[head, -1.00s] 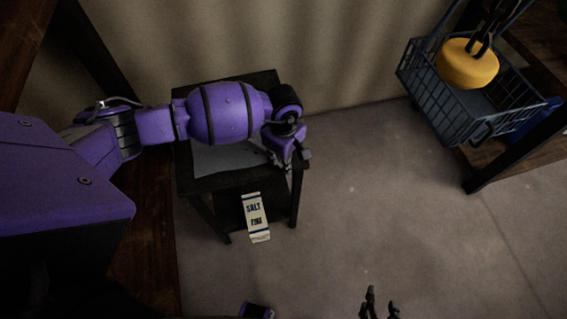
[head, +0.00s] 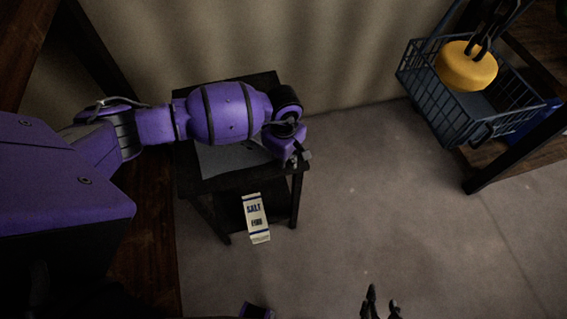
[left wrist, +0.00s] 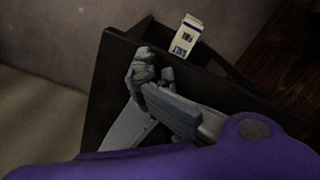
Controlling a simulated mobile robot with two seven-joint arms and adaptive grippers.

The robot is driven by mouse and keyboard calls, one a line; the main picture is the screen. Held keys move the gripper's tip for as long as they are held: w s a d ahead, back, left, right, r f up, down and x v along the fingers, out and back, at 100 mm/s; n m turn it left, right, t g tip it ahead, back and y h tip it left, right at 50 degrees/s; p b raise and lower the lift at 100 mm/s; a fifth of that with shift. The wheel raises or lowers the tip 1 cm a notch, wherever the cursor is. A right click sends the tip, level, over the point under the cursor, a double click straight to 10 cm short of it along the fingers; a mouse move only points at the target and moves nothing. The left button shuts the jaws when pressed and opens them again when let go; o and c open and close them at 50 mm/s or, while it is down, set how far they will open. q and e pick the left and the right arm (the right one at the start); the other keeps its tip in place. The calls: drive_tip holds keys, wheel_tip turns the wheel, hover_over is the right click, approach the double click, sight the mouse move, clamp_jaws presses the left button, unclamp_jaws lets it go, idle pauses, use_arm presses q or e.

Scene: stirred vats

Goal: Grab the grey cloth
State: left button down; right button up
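The grey cloth (head: 222,160) lies flat on top of a small black table (head: 187,185), partly hidden under my left arm in the head view. In the left wrist view the pale cloth (left wrist: 128,130) shows beside and below the fingers. My left gripper (head: 298,158) is low over the table's right edge in the head view. In the left wrist view its grey fingers (left wrist: 155,68) look close together; whether they pinch cloth is unclear. My right gripper (head: 381,302) is at the bottom edge of the head view, fingers apart, nothing seen between them.
A white salt carton (head: 256,218) stands at the table's front, lower than its top; it also shows in the left wrist view (left wrist: 186,37). A blue wire basket (head: 440,105) with a yellow round thing (head: 467,66) is at upper right. The floor (head: 390,200) between is clear.

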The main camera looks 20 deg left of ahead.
use_arm(q)
wheel_tip(320, 180, up, 11)
drive_tip(key=p, duration=0.4)
drive_tip(key=shift+w+r, duration=0.15)
use_arm(e)
drive_tip(key=w+r+t, duration=0.1)
drive_tip(key=w+r, duration=0.5)
drive_tip(key=r, duration=0.2)
drive_tip(key=shift+w+r+t, duration=0.35)
drive_tip(key=shift+t, duration=0.05)
drive_tip(key=shift+s+f, duration=0.15)
drive_tip(key=shift+f, duration=0.1)
use_arm(q)
drive_tip(key=c, duration=2.4)
unclamp_jaws()
drive_tip(key=shift+c, duration=0.2)
drive_tip(key=o, duration=1.5)
drive_tip(key=shift+c, duration=0.2)
use_arm(e)
drive_tip(key=shift+r, duration=0.15)
